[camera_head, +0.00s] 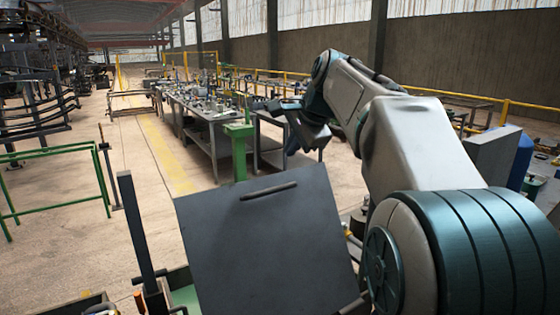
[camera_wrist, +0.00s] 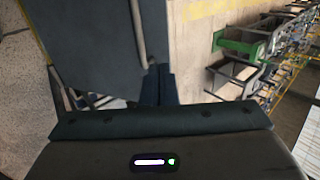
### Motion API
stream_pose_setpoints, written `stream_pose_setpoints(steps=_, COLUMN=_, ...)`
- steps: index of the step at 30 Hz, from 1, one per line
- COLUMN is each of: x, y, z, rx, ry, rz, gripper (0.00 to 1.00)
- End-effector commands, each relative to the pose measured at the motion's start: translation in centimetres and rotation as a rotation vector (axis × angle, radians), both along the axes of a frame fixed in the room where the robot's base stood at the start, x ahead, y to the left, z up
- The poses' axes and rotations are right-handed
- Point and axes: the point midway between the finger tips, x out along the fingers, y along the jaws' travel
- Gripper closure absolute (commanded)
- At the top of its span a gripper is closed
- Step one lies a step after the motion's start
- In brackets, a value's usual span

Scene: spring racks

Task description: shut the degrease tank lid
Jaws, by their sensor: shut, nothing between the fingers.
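The degrease tank lid (camera_head: 265,240) is a flat dark grey panel standing raised and tilted in the lower middle of the head view. A dark bar handle (camera_head: 268,191) runs along near its upper edge. A green-walled tank part (camera_head: 185,297) shows low beside the lid; most of the tank is hidden or out of frame. My gripper (camera_head: 275,105) is beyond and above the lid's top edge. In the wrist view my gripper (camera_wrist: 158,84) is shut and empty, with the lid (camera_wrist: 90,40) and its handle (camera_wrist: 138,30) close by. I cannot tell whether it touches the lid.
A dark upright post (camera_head: 140,230) stands left of the lid. A green rail frame (camera_head: 60,150) is at the left. Workbenches (camera_head: 205,113) with small items and a green stand (camera_head: 238,150) lie beyond. Open floor (camera_head: 150,180) shows between them.

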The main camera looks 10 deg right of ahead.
Motion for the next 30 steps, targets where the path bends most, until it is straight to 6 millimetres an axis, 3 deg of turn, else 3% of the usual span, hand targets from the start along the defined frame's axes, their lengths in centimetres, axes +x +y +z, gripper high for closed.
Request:
stream_pose_setpoints(steps=14, x=5.6, y=1.9, z=-7.4, rx=-0.002, ry=0.006, rz=0.003, gripper=1.0)
stream_pose_setpoints(steps=21, x=8.1, y=2.7, z=-8.8, rx=-0.003, ry=0.002, rz=0.004, gripper=1.0)
stream_pose_setpoints(steps=30, x=8.7, y=3.0, z=-9.3, rx=-0.003, ry=0.0, rz=0.003, gripper=1.0)
